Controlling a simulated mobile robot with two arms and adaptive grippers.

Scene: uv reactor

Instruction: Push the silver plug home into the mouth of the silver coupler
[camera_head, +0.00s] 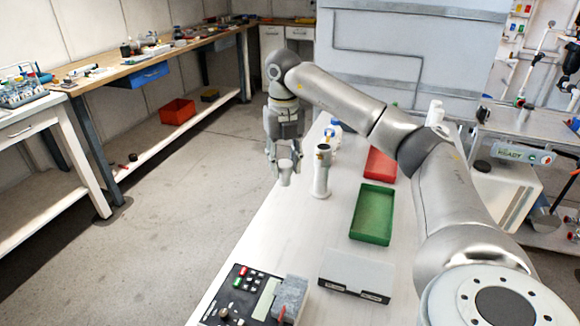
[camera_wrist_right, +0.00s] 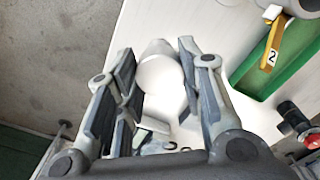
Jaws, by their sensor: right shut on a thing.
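My right gripper (camera_head: 284,160) hangs pointing down at the table's left edge, shut on a pale silver piece that looks like the silver plug (camera_head: 284,178). In the right wrist view the plug (camera_wrist_right: 160,75) sits between the fingers of the gripper (camera_wrist_right: 155,85). An upright silver cylinder, which looks like the silver coupler (camera_head: 322,175), stands on the table just right of the gripper. The plug and this cylinder are apart. Part of a silver body with a yellow tag marked 2 (camera_wrist_right: 272,50) shows at the wrist view's upper right. My left gripper is not in view.
A green tray (camera_head: 356,238) and a red tray (camera_head: 381,163) lie right of the cylinder on the white table (camera_head: 300,225). A white box (camera_head: 354,270) and a control panel (camera_head: 235,297) are nearer. A small blue-and-white item (camera_head: 334,127) stands behind. Open floor lies left.

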